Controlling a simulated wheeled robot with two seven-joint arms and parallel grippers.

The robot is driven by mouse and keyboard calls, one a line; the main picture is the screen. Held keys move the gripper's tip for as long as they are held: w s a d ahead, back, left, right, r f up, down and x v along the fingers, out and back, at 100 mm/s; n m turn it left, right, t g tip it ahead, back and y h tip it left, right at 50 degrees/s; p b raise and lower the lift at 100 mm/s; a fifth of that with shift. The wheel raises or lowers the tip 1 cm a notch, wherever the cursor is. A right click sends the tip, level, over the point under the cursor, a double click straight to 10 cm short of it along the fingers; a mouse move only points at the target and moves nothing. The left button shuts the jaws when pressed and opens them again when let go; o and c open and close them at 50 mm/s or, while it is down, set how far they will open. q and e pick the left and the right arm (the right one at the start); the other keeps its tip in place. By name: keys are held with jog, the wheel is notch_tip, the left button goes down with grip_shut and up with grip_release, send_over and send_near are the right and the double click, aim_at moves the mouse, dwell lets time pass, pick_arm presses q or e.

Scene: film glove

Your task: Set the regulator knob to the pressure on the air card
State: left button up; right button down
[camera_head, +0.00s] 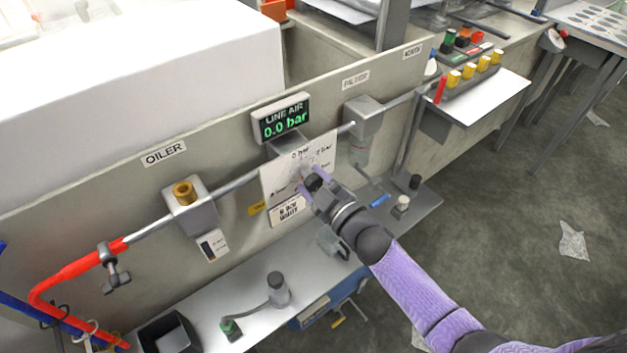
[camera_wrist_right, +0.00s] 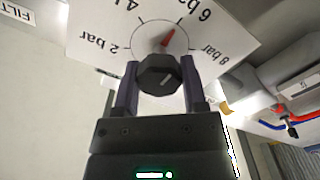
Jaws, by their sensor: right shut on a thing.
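The regulator's white dial plate (camera_head: 272,183) stands on the grey panel under a green display (camera_head: 282,118) reading "LINE AIR 0.0 bar". My right gripper (camera_head: 308,183) is at the plate and hides the knob in the head view. In the right wrist view, the dark faceted knob (camera_wrist_right: 158,76) sits between the two fingers, which are shut on it. A red pointer (camera_wrist_right: 167,39) beyond the knob lies between the 4 and 6 bar marks. A small card (camera_head: 289,211) with black lettering, hard to read, hangs below the plate. My left gripper is out of view.
The oiler (camera_head: 190,204) with a brass cap is left of the plate, the filter (camera_head: 362,118) to its right. A red hose (camera_head: 70,268) and valve are at the far left. A shelf (camera_head: 255,292) with small parts runs below.

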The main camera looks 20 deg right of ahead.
jog(key=shift+c, duration=0.7)
grip_release()
jog(key=p+v, duration=0.2)
jog(key=v, duration=0.8)
